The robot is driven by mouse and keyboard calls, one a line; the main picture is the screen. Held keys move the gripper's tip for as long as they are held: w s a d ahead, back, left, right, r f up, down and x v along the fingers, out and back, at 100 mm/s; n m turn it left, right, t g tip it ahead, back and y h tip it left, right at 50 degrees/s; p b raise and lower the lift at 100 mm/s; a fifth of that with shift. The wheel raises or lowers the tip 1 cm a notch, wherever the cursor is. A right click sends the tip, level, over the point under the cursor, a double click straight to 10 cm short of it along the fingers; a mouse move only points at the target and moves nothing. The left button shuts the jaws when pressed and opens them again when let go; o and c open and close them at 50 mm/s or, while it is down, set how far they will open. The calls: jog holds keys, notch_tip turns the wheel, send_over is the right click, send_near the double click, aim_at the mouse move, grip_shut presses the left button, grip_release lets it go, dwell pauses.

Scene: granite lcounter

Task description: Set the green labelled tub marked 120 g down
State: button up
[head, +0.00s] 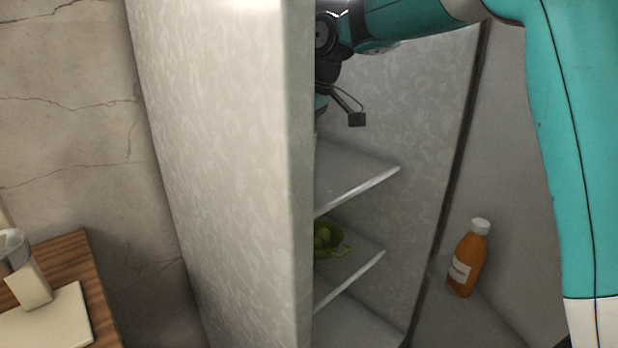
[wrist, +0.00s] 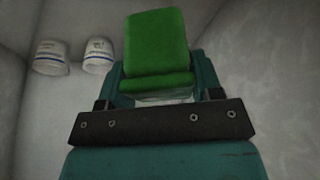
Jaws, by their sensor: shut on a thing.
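The green tub (wrist: 157,45) shows in the upper middle of the wrist view, with a paler band at its lower edge. My gripper (wrist: 157,88) is shut on it, with a teal finger on each side. The tub's label and its 120 g mark are not visible from here. In the head view the tub and my gripper's fingers are hidden behind the pale upright panel. I cannot tell whether the tub touches a surface.
Two white containers (wrist: 52,57) (wrist: 98,56) stand left of the tub. In the head view, a pale panel (head: 235,170) stands before an open shelved cabinet (head: 350,190). A green pot (head: 327,240) sits on a lower shelf. An orange bottle (head: 467,260) stands at right.

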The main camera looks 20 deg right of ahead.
jog(key=f, duration=0.1)
jog(key=f+b, duration=0.1)
jog(key=f, duration=0.3)
jog(key=shift+a, duration=0.3)
jog(key=shift+f+b, duration=0.8)
jog(key=shift+f, duration=1.45)
jog(key=shift+f, duration=0.2)
jog(key=o, duration=1)
jog(key=shift+r, duration=0.15)
jog(key=p+v, duration=0.1)
jog(key=v, duration=0.6)
jog(key=shift+d+r+p, duration=0.15)
jog(key=shift+r+p, duration=0.1)
jog(key=shift+p, duration=0.15)
